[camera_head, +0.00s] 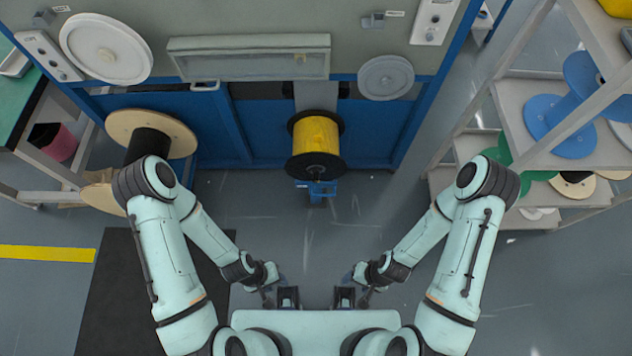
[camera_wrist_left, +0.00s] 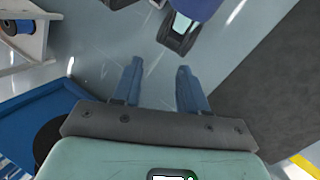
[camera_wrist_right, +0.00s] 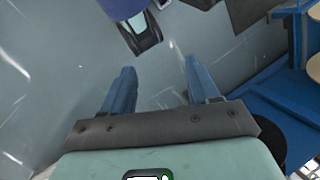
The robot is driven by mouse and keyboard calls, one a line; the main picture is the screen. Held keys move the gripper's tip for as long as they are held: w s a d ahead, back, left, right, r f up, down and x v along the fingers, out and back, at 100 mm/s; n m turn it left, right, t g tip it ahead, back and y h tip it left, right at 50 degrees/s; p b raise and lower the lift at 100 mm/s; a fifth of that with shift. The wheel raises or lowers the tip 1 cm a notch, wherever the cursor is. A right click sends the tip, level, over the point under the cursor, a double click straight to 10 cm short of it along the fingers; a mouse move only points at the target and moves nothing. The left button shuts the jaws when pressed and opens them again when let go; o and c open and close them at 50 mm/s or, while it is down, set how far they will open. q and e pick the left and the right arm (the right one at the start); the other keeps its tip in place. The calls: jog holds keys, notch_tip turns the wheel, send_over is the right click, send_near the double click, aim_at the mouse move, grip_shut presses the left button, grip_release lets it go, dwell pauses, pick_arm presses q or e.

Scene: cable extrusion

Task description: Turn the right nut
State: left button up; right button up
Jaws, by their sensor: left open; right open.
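A black-flanged spool wound with yellow cable (camera_head: 317,134) sits at the middle of the machine, above a small blue stand (camera_head: 316,188). A dark hub (camera_head: 316,172) shows on its near flange. I cannot make out a right nut in any view. My left gripper (camera_head: 287,296) and right gripper (camera_head: 344,296) are low in the head view, close to my body and well apart from the spool. In the left wrist view the left gripper (camera_wrist_left: 160,70) is open and empty. In the right wrist view the right gripper (camera_wrist_right: 160,70) is open and empty.
The grey and blue machine (camera_head: 230,125) spans the back. A wooden spool with black cable (camera_head: 160,128) stands at the left. A shelf (camera_head: 510,110) with blue and green spools is at the right. The floor (camera_head: 310,240) between my arms and the machine is clear.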

dwell(0.5)
pick_arm(q)
jog(key=w+a+f+t+y+b, duration=0.1)
jog(key=w+a+f+b, duration=0.15)
jog(key=f+b, duration=0.5)
jog(key=w+a+f+n+t+b, duration=0.1)
jog(key=w+f+b, duration=0.3)
jog(key=f+b, duration=0.35)
jog(key=w+a+f+t+y+b, duration=0.1)
jog(key=w+a+f+b, duration=0.15)
jog(key=f+b, duration=0.5)
pick_arm(e)
jog(key=m+t+h, duration=0.4)
jog(key=m+t, duration=1.5)
jog(key=m, duration=1.5)
send_near(316, 181)
jog(key=w+b, duration=0.3)
jog(key=w, duration=0.6)
jog(key=shift+w+d, duration=0.1)
pick_arm(q)
jog(key=s+f+g, duration=0.2)
jog(key=s+f, duration=0.4)
jog(key=shift+s+a+n, duration=0.25)
jog(key=shift+a+n, duration=0.05)
jog(key=shift+a, duration=0.05)
jog(key=shift+f, duration=0.1)
